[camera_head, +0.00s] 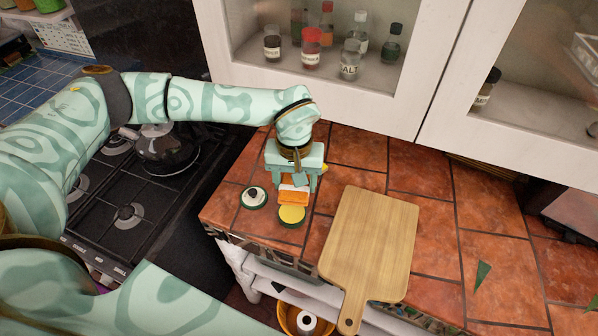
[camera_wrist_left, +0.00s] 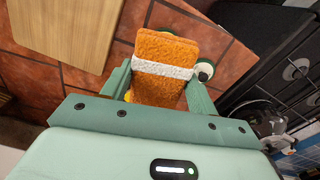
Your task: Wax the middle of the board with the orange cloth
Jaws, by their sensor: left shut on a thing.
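The orange cloth (camera_head: 293,198), a folded pad with a white band, is held in my left gripper (camera_head: 296,180) over the tiled counter. In the left wrist view the cloth (camera_wrist_left: 166,48) sits between the two fingers of the left gripper (camera_wrist_left: 162,92), which is shut on it. An open round tin of yellow wax (camera_head: 292,215) lies just below the cloth in the head view; I cannot tell whether they touch. The wooden board (camera_head: 370,235) lies flat to the right, its handle toward the front edge. My right gripper is not in view.
A round dark lid with a white top (camera_head: 254,196) lies left of the tin. A stove with a kettle (camera_head: 166,150) is at the left. Cabinets with bottles (camera_head: 311,46) bound the back. The counter right of the board is mostly clear.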

